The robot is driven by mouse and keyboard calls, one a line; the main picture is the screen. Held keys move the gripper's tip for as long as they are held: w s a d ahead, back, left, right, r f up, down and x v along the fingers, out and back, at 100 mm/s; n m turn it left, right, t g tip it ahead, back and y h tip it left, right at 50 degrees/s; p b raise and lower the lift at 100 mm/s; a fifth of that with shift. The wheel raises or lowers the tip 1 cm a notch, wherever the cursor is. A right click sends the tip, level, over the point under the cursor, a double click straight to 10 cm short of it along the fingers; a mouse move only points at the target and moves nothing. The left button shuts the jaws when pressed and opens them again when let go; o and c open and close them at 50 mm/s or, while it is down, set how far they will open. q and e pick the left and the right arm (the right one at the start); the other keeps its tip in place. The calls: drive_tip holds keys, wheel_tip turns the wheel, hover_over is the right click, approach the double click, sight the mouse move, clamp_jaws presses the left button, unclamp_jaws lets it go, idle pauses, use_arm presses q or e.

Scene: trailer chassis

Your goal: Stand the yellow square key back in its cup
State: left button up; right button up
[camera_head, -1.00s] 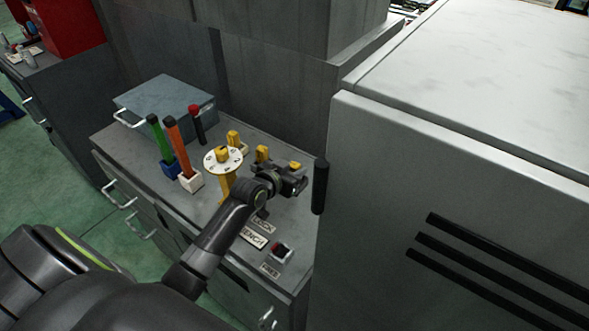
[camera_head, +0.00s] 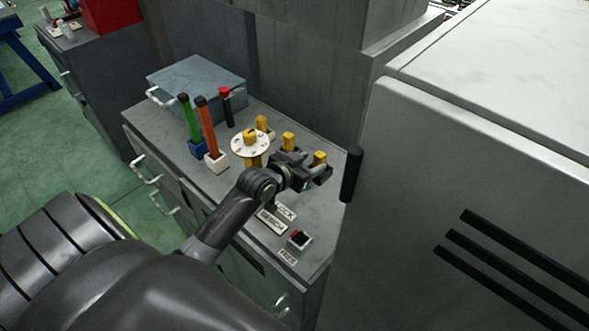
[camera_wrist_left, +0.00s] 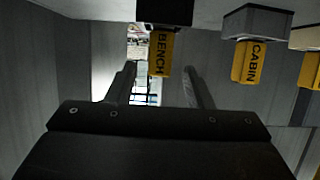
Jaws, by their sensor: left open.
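Yellow square keys labelled BENCH (camera_wrist_left: 160,54) and CABIN (camera_wrist_left: 252,62) show in the left wrist view, where the counter is at the top. BENCH meets a black cup (camera_wrist_left: 165,10); CABIN meets a grey cup (camera_wrist_left: 258,20). A third yellow key (camera_wrist_left: 309,70) is at the right edge. In the head view, yellow keys stand in a row: a back one (camera_head: 262,123), a middle one (camera_head: 288,140) and a front one (camera_head: 320,158). My left gripper (camera_head: 312,172) is open beside the front key; BENCH appears between its fingers, beyond the tips. I cannot tell whether they touch.
A round white disc on a yellow stand (camera_head: 250,145) is left of the gripper. A grey cabinet (camera_head: 450,190) closes off the right.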

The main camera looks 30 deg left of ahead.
use_arm(q)
drive_tip(key=v, duration=0.6)
drive_tip(key=shift+s+r, duration=0.15)
drive_tip(key=shift+s, duration=0.25)
drive_tip(key=shift+a, duration=0.1)
